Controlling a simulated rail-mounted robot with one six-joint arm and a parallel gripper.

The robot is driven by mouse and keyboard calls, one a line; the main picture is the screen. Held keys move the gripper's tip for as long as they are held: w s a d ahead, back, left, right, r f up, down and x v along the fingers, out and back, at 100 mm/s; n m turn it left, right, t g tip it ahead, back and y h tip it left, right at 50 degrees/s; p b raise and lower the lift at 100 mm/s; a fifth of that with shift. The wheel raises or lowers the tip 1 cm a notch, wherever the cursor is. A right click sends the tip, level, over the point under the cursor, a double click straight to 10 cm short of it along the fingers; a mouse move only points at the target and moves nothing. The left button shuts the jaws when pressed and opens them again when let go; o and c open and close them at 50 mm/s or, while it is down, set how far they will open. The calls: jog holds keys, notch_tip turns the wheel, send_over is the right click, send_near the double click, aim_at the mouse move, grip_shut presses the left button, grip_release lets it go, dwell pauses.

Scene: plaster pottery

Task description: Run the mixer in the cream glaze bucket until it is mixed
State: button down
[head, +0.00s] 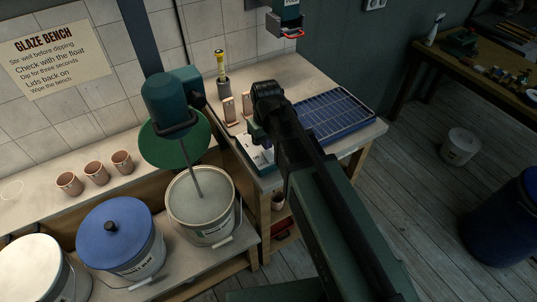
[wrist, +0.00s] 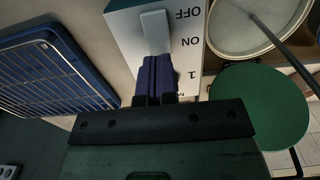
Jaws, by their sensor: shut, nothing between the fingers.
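The cream glaze bucket (head: 203,230) stands open on the low bench in the head view, with pale glaze inside. The teal mixer (head: 170,103) hangs over it, its shaft going down into the glaze. Its white switch box (head: 254,153) is on the worktop to the right; the wrist view shows a grey lever (wrist: 155,32) on it beside the words OFF and ON. My gripper (wrist: 157,62) is shut and empty, its fingertips at the lever's near end; whether they touch is unclear. In the head view my arm partly hides the gripper. I cannot tell the lever's setting or whether the shaft turns.
A green lid (head: 160,150) is behind the mixer shaft. A blue-lidded bucket (head: 120,240) and a white-lidded bucket (head: 30,265) stand left. A blue rack (head: 335,117) lies right of the box. Several clay cups (head: 96,173) line the shelf. The floor at right has free room.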

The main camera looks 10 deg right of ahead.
aim_at(268, 153)
jog(key=shift+f+b, duration=1.25)
dwell(0.4)
notch_tip(268, 153, up, 7)
jog(key=p, duration=0.7)
jog(key=shift+r, duration=0.1)
jog(key=shift+s+d, duration=0.25)
jog(key=shift+s, duration=0.05)
jog(key=s+d+m, duration=0.4)
jog(key=s+d, duration=0.4)
jog(key=s, duration=0.1)
jog(key=shift+s, duration=0.25)
